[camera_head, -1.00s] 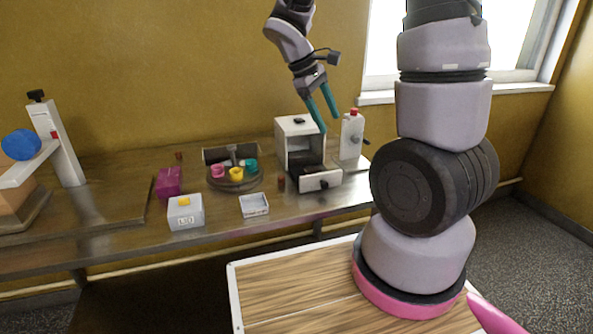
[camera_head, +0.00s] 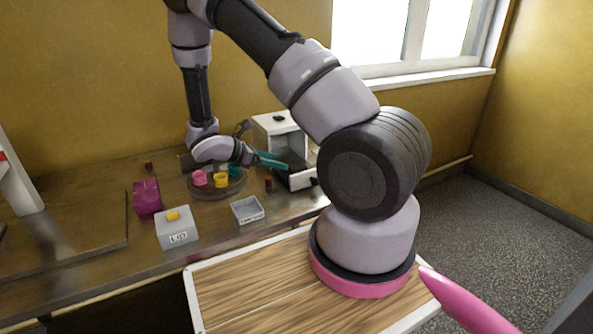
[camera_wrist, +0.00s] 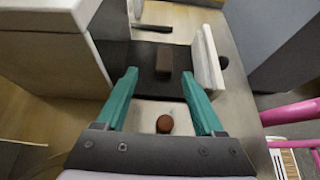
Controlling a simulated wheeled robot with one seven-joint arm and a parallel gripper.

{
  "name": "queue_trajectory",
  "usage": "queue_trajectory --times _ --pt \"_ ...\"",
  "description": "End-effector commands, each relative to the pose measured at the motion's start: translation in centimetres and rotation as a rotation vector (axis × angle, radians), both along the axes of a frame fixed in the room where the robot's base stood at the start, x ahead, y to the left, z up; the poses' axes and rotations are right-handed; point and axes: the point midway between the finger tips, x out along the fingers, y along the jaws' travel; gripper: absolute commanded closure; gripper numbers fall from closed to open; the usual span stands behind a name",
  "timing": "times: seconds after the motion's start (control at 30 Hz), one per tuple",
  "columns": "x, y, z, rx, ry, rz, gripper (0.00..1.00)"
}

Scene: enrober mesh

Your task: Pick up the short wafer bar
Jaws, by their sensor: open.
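A short brown bar (camera_wrist: 164,60), which looks like the wafer bar, lies on a dark flat surface in the wrist view. It is just beyond and between the fingertips of my gripper (camera_wrist: 158,78). My gripper is open with nothing between its teal fingers. In the head view my gripper (camera_head: 273,160) is at the front of the white box machine (camera_head: 270,128), over its pulled-out drawer. The bar cannot be made out in the head view.
A small brown round piece (camera_wrist: 165,124) lies nearer my palm. The white drawer front (camera_wrist: 208,60) stands right of the bar.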

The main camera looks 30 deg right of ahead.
Motion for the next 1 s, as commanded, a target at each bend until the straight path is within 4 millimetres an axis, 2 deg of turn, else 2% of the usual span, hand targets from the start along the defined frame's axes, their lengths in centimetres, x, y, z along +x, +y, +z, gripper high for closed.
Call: queue_trajectory --times 0.03,0.27,0.5,0.83,0.97,1.0 --pt "0.0 -0.9 -0.4 -0.001 0.002 -0.002 0.30" --pt "-0.2 -3.0 -1.6 0.001 0.001 -0.003 0.30" --pt "-0.5 -6.1 -3.3 0.001 0.001 -0.003 0.30" --pt "-0.4 -6.6 -3.6 0.002 -0.002 -0.001 0.30" --pt "-0.4 -6.6 -3.6 0.002 -0.002 -0.001 0.80" --pt "-0.4 -6.6 -3.6 0.002 -0.002 -0.001 0.95"
